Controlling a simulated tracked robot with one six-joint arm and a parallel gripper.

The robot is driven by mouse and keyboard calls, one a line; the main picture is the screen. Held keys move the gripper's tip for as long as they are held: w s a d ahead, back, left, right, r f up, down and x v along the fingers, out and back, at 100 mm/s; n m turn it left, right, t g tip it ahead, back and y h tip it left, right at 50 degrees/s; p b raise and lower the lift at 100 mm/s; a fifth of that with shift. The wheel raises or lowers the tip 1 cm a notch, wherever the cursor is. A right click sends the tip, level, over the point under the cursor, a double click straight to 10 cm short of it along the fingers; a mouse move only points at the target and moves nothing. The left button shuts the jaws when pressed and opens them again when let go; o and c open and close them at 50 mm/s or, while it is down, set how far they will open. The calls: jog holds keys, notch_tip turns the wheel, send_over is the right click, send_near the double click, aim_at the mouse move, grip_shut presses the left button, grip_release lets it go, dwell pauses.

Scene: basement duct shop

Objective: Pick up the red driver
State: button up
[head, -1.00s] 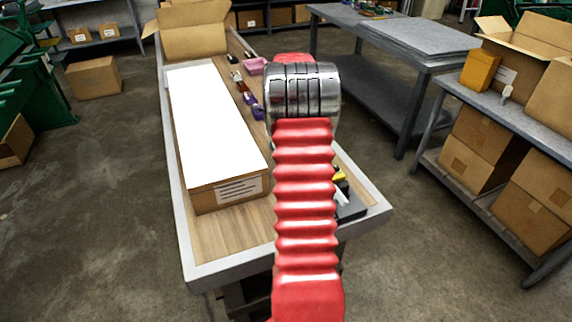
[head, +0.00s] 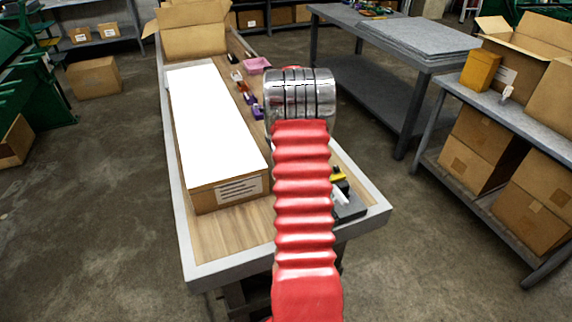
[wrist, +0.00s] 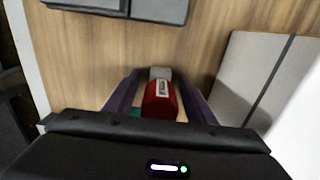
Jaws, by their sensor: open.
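In the wrist view, a red object (wrist: 158,102) with a pale label and a grey end lies on the wooden bench top; it looks like the red driver's handle. My gripper (wrist: 160,75) is open, its two dark purple fingers on either side of the red object with a gap at each side. The near end of the object is hidden by the gripper body.
A long carton (head: 228,190) lies along the bench's left side. A pink tray (head: 257,66) and small purple items (head: 257,111) are farther back. A dark block (head: 349,209) with a yellow item is near the right corner. An open carton (head: 192,38) stands at the far end.

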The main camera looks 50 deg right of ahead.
dwell(0.5)
jog(key=c, duration=1.2)
